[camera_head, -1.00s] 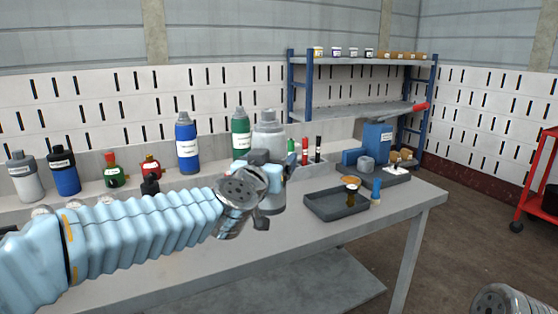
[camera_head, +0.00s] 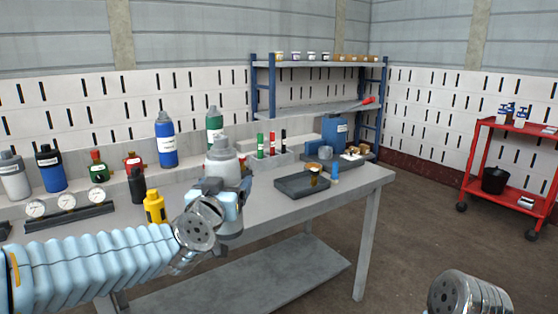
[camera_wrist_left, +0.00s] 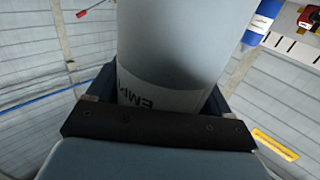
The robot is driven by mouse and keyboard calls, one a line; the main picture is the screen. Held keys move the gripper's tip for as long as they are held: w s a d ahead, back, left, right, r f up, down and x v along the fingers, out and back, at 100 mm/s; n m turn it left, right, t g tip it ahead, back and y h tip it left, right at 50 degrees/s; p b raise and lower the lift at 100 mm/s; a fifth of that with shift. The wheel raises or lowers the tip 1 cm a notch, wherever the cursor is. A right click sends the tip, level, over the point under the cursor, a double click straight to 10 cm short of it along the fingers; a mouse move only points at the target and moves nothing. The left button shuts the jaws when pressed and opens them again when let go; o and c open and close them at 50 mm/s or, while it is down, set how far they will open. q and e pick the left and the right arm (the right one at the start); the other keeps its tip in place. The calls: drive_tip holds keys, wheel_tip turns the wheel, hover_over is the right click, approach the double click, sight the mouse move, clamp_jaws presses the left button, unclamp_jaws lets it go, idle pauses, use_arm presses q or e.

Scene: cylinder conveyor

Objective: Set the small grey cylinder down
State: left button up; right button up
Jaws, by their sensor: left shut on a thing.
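The small grey cylinder (camera_head: 222,158) is a pale grey gas bottle with a narrower neck, held roughly upright. My left gripper (camera_head: 224,192) is shut around its body. The cylinder's lower end shows below the gripper, near the workbench's (camera_head: 260,214) front edge. I cannot tell if it is over the top or just in front of it. In the left wrist view the cylinder (camera_wrist_left: 178,45) fills the space between the fingers (camera_wrist_left: 155,105), and part of a label starting "EMP" shows. My right gripper is out of view.
A yellow bottle (camera_head: 154,207), a black bottle (camera_head: 137,186) and a gauge panel (camera_head: 67,223) stand left of the cylinder. A dark tray (camera_head: 290,189) lies to its right. Blue and green bottles stand behind. A red cart (camera_head: 485,160) is at far right, with open floor before it.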

use_arm(q)
drive_tip(key=s+a+f+y, duration=0.1)
drive_tip(key=s+a+f, duration=0.1)
drive_tip(key=f, duration=1.1)
drive_tip(key=s+a+f+n, duration=0.1)
drive_tip(key=a+f, duration=0.3)
drive_tip(key=f, duration=0.9)
drive_tip(key=s+a+f+y, duration=0.1)
drive_tip(key=s+a+f, duration=0.2)
drive_tip(key=f, duration=1)
drive_tip(key=shift+f+n+y, duration=0.3)
drive_tip(key=shift+f+n, duration=0.1)
drive_tip(key=shift+r, duration=0.25)
